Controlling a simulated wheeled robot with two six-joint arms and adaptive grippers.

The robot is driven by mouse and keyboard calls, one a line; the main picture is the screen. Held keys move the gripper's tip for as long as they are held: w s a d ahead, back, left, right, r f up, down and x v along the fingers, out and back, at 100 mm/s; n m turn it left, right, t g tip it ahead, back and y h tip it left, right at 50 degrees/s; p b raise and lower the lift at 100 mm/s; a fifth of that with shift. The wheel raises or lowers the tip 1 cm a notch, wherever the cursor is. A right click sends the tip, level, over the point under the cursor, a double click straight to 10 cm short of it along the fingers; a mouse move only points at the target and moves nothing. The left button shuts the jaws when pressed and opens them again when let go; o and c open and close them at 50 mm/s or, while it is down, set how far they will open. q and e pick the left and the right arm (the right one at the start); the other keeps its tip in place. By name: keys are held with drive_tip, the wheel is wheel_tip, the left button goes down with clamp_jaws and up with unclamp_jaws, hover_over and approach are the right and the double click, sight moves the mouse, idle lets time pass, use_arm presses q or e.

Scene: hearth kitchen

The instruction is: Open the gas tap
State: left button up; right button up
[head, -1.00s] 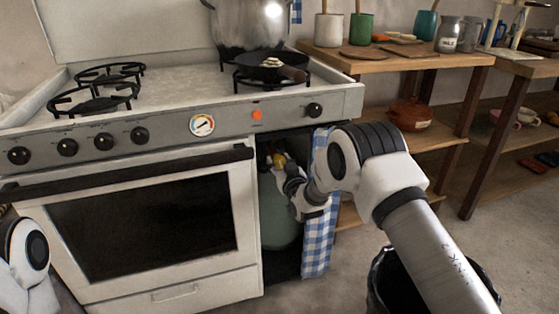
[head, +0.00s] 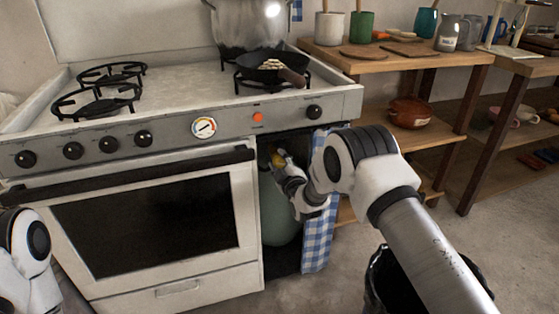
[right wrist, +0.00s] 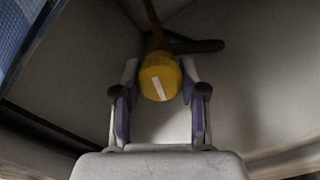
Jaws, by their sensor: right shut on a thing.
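The gas tap is a yellow round knob with a white stripe on its face. It shows in the right wrist view (right wrist: 158,82) and small in the head view (head: 277,160). The stripe is tilted a little off upright in the wrist view. The tap sits on top of the green gas cylinder (head: 279,222) in the open bay at the right of the stove. My right gripper (right wrist: 160,72) is shut on the tap, one finger on each side. In the head view, the right gripper (head: 279,166) partly hides the tap. My left gripper is out of view.
A blue checked cloth (head: 318,238) hangs at the bay's right edge, close beside my right wrist. The stove (head: 130,160) carries a large pot (head: 248,22) and a pan. A black bin (head: 377,285) stands below my right arm. Wooden shelves (head: 430,62) stand at the right.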

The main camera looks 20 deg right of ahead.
drive_tip(key=shift+n, duration=2)
drive_tip(key=o, duration=1.1)
drive_tip(key=shift+o, duration=0.2)
drive_tip(key=s, duration=1.2)
drive_tip(key=shift+d, duration=0.15)
drive_tip(key=shift+f, duration=0.1)
